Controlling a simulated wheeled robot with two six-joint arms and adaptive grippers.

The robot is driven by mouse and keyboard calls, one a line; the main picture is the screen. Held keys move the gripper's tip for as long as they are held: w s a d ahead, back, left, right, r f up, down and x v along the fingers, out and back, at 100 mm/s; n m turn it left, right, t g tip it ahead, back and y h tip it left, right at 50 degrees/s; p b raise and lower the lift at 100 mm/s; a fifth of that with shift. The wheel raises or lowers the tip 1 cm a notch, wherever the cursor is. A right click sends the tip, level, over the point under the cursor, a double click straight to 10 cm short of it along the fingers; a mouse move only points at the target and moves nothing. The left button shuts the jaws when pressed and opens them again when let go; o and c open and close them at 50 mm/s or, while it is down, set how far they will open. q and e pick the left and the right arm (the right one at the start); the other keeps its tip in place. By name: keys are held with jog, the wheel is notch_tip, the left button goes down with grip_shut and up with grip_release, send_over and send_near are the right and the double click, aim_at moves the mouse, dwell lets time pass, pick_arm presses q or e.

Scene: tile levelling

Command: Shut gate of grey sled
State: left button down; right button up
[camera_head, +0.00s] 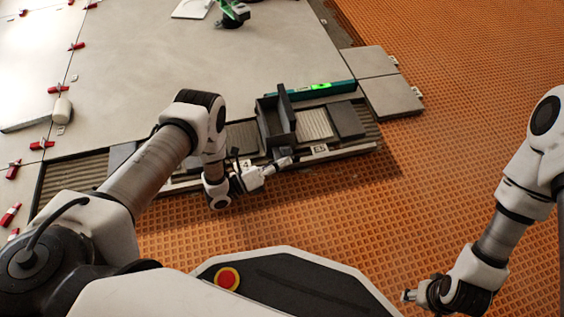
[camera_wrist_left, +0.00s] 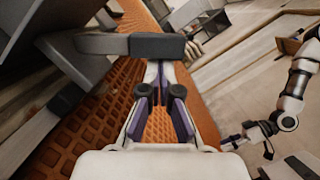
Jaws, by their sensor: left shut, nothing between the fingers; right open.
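The grey sled (camera_head: 267,124) is a dark open box standing across the tray strip at the slab's edge. My left gripper (camera_head: 284,163) is shut and empty, low at the near end of the sled. In the left wrist view, its fingers (camera_wrist_left: 160,72) reach up to a dark-ended grey bar (camera_wrist_left: 130,45), which may be the gate or its handle. The bar hides the fingertips, so I cannot tell whether they touch. The gate's position is unclear in the head view. My right gripper (camera_head: 408,296) is open, far off at the lower right.
A teal level (camera_head: 318,90) with a green light lies behind the sled. Dark and ribbed pieces (camera_head: 345,119) lie right of it. Grey tiles (camera_head: 392,95) are at the right. Orange waffle matting (camera_head: 330,210) is clear in front. Red clips dot the left slabs.

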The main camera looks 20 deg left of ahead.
aim_at(283, 150)
pick_arm(q)
jog(key=r+n+p, duration=0.1)
jog(key=p, duration=0.1)
jog(key=w+r+n+y+p, duration=0.1)
jog(key=n+p, duration=0.1)
jog(key=a+r+n+p, duration=0.1)
jog(key=n+p, duration=0.1)
jog(key=shift+w+a+r+p, duration=0.1)
jog(key=shift+w+p, duration=0.25)
jog(key=shift+w, duration=0.05)
jog(key=shift+w+a+r+n+g+y+p, duration=0.25)
jog(key=shift+w+n+p, duration=0.25)
jog(key=shift+n, duration=0.5)
jog(key=shift+w+a+r+n+g+y+p, duration=0.2)
jog(key=shift+w+a+n+p, duration=0.3)
jog(key=shift+n, duration=0.5)
pick_arm(e)
notch_tip(283, 150, up, 10)
jog(key=s, duration=0.1)
jog(key=shift+s+a+f+g, duration=0.25)
jog(key=shift+a+g, duration=0.1)
jog(key=shift+g, duration=0.05)
pick_arm(q)
jog(key=shift+d+f, duration=0.1)
jog(key=shift+f, duration=0.05)
